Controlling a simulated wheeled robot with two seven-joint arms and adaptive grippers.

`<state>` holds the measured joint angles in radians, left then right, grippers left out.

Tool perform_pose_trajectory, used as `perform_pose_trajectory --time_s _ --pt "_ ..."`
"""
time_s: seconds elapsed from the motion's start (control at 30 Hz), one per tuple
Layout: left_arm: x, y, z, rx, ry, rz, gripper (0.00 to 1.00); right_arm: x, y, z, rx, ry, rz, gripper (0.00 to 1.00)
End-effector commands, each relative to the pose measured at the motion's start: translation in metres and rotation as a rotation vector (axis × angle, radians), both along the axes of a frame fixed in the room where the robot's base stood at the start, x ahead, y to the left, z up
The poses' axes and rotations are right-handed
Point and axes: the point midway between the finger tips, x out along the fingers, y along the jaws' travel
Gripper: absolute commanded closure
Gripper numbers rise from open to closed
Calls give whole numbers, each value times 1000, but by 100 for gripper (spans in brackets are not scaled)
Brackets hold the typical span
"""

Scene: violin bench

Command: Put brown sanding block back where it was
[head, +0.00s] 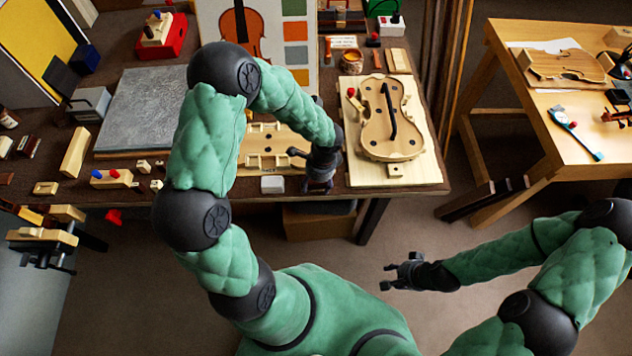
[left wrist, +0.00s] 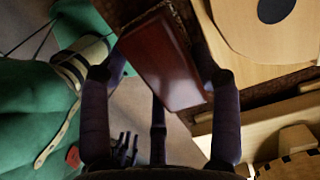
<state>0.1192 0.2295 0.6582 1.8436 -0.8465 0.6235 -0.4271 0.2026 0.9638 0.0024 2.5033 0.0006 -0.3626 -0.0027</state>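The brown sanding block (left wrist: 165,60) is a reddish-brown, flat-faced block in the left wrist view. It lies between the two fingers of my left gripper (left wrist: 160,85), which press on its sides. In the head view my left gripper (head: 318,184) points down at the front edge of the bench, between the jig board and the violin body on its pale board. The block is hard to make out there, dark under the gripper. My right gripper (head: 392,270) is open and empty over the floor, in front of the bench.
The bench (head: 225,188) holds a violin body (head: 392,120) on a board, a jig board (head: 272,138), a grey slab (head: 145,105) and a small white block (head: 272,184). Small blocks and tools crowd the left. A second table (head: 535,120) stands at the right.

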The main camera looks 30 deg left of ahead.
Motion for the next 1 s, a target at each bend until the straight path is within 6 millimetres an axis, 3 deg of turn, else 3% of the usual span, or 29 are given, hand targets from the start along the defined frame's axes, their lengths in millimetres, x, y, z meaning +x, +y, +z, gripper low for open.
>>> perform_pose_trajectory --time_s 0.07,0.63,1.0 --pt "0 0 0 0 0 0 15 0 0 0 0 0 0 60" --pt "0 0 6 0 -1 0 15 0 0 5 0 0 0 60" --pt "7 -6 76 0 -4 1 15 0 0 32 0 0 0 60"
